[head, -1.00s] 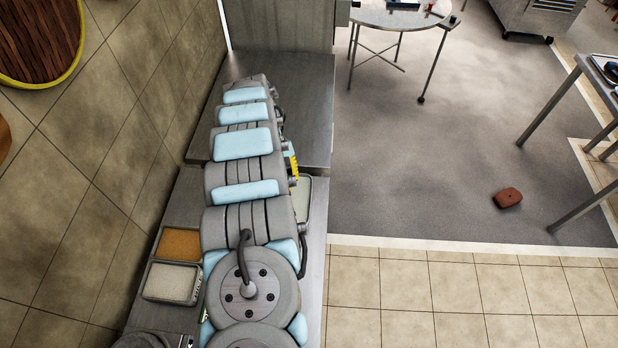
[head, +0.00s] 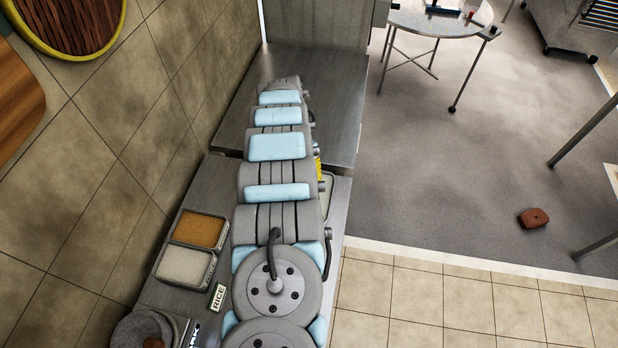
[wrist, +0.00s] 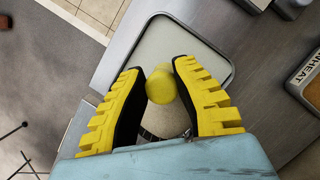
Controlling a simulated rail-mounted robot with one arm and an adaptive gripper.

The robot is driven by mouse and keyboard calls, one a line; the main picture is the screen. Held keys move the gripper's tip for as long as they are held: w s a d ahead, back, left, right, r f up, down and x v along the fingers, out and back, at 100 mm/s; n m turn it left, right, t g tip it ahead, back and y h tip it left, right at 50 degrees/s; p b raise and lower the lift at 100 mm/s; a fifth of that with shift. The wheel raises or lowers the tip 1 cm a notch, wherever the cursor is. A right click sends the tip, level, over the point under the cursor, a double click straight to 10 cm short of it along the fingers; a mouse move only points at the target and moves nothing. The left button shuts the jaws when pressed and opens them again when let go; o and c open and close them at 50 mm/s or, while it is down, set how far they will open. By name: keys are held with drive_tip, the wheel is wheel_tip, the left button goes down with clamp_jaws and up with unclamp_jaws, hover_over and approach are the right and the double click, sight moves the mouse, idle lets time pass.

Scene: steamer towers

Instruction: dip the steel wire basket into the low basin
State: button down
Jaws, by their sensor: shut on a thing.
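My gripper (wrist: 165,95) is shut on the yellow handle (wrist: 161,86) of what looks like the steel wire basket (wrist: 166,117). Only a pale, mesh-like part of the basket shows between the yellow fingers, with a dark rim edge below. The low basin (wrist: 172,40) has a pale inside and a rounded metal rim. In the wrist view it lies behind the handle and fingers; I cannot tell the height between them. In the head view my arm hides most of the basin (head: 330,200) and all of the basket. A bit of yellow finger (head: 319,170) shows beside the basin.
Trays of orange-brown grain (head: 199,229) and white grain (head: 184,266) stand left of my arm, with a RICE label (head: 217,298) beside them. A round grey vessel (head: 143,330) is at the bottom left. A WHEAT-labelled tray (wrist: 308,75) is at right in the wrist view. The far counter (head: 335,110) looks clear.

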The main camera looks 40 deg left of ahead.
drive_tip(key=shift+f+b, duration=2.9)
drive_tip(key=shift+f, duration=1.35)
drive_tip(key=shift+r+p, duration=1.95)
drive_tip(key=shift+r, duration=1.1)
